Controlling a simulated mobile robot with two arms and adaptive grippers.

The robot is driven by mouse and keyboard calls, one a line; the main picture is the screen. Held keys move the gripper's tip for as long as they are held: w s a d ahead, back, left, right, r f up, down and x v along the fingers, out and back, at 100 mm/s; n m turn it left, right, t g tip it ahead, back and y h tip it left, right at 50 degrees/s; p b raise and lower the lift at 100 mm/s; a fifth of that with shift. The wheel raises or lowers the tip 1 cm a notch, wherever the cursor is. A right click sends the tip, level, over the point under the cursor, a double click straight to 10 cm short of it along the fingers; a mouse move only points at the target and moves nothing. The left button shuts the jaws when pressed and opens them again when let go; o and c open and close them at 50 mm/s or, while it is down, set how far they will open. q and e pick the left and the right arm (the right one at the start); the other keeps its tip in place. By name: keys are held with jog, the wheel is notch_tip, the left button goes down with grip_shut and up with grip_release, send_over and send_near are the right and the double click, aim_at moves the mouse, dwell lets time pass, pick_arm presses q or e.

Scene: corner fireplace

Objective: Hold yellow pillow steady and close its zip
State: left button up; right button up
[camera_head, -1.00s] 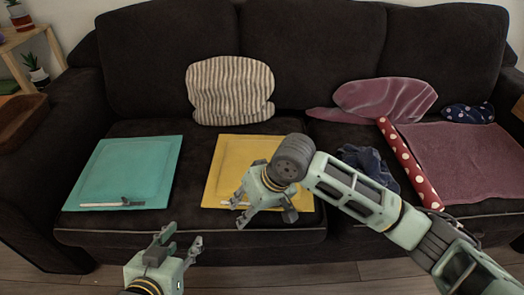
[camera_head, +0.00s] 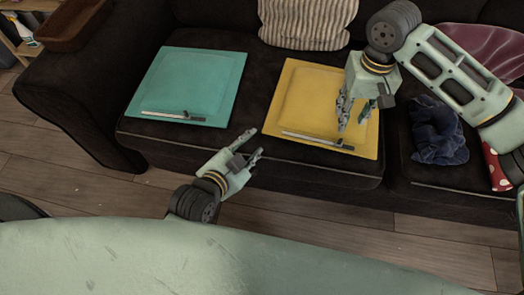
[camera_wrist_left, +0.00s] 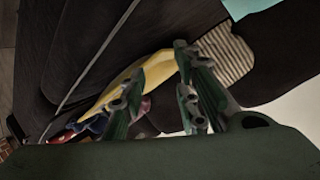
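The yellow pillow (camera_head: 301,93) lies flat on the dark sofa seat, and its zip (camera_head: 318,141) runs along the front edge with a slider near the right end. My right gripper (camera_head: 352,126) is open above the pillow's right side, close to the zip's right end; I cannot tell whether it touches. In the left wrist view the yellow pillow (camera_wrist_left: 130,76) shows beyond the open fingers of the left gripper (camera_wrist_left: 160,85).
A teal pillow (camera_head: 190,83) with its own zip lies to the left. A striped cushion (camera_head: 306,22) leans behind the yellow pillow. A crumpled dark blue cloth (camera_head: 438,132) lies at right. Wooden floor (camera_head: 330,225) is open in front of the sofa (camera_head: 290,165).

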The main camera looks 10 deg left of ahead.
aim_at(269, 131)
pick_arm(q)
jog(key=w+d+f+m+t, duration=0.1)
jog(key=w+m+t, duration=0.1)
jog(key=w+m, duration=0.1)
jog(key=w+d+f+m+t+y, duration=0.1)
jog(key=w+f+m, duration=0.1)
jog(key=w+m, duration=0.1)
jog(key=w+d+f+m+t, duration=0.1)
jog(key=w+m+t, duration=0.1)
jog(key=w+m, duration=0.1)
jog(key=shift+w+d+f+m+t, duration=0.1)
jog(key=shift+d+f+m+t, duration=0.2)
jog(key=shift+m, duration=0.2)
jog(key=shift+c, duration=0.5)
grip_shut()
jog(key=shift+f, duration=0.1)
